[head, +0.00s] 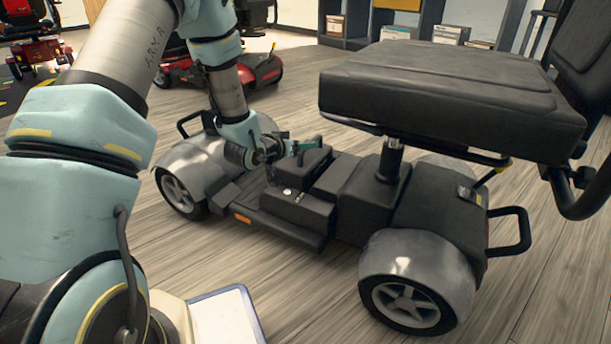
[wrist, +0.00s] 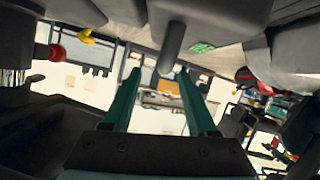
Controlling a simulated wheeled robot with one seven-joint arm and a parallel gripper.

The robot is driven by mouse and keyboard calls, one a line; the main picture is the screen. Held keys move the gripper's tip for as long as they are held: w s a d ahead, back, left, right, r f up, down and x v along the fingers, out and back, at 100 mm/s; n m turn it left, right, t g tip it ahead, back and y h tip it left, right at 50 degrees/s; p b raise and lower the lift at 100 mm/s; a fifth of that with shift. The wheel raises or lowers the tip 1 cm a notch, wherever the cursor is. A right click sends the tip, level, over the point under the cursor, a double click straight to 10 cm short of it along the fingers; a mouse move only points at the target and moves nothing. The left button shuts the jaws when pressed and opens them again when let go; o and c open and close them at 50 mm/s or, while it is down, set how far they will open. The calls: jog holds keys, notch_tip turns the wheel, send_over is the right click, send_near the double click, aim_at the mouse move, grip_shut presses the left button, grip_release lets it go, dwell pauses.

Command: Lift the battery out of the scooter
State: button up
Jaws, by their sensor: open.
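The scooter (head: 345,200) stands on the floor with its dark seat at right. A dark box, apparently the battery (head: 298,208), sits low on its deck in front of the seat post; a small silver spot shows on its top. My gripper (head: 308,146) is just above the dark boxes on the deck. In the wrist view my gripper (wrist: 158,75) shows two green fingers spread apart, with nothing clamped. A grey rounded bar (wrist: 172,50) reaches down near the fingertips; I cannot tell whether it lies between them or beyond. The arm hides part of the deck.
The scooter's seat (head: 450,90) overhangs the deck on the right. A black side handle (head: 510,230) sticks out at the right rear. A white tray-like thing (head: 228,318) with a blue edge lies at the front. Red scooters (head: 35,45) and shelves (head: 350,20) stand behind.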

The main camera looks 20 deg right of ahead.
aim_at(310, 141)
jog(key=b+x, duration=0.1)
jog(key=x, duration=0.1)
jog(key=b+x, duration=0.2)
jog(key=shift+w+d+f, duration=0.1)
jog(key=shift+w+f, duration=0.15)
jog(key=shift+f, duration=0.15)
jog(key=shift+w+d+b, duration=0.2)
jog(key=shift+d+b, duration=0.15)
grip_shut()
dwell(0.8)
jog(key=shift+r, duration=0.25)
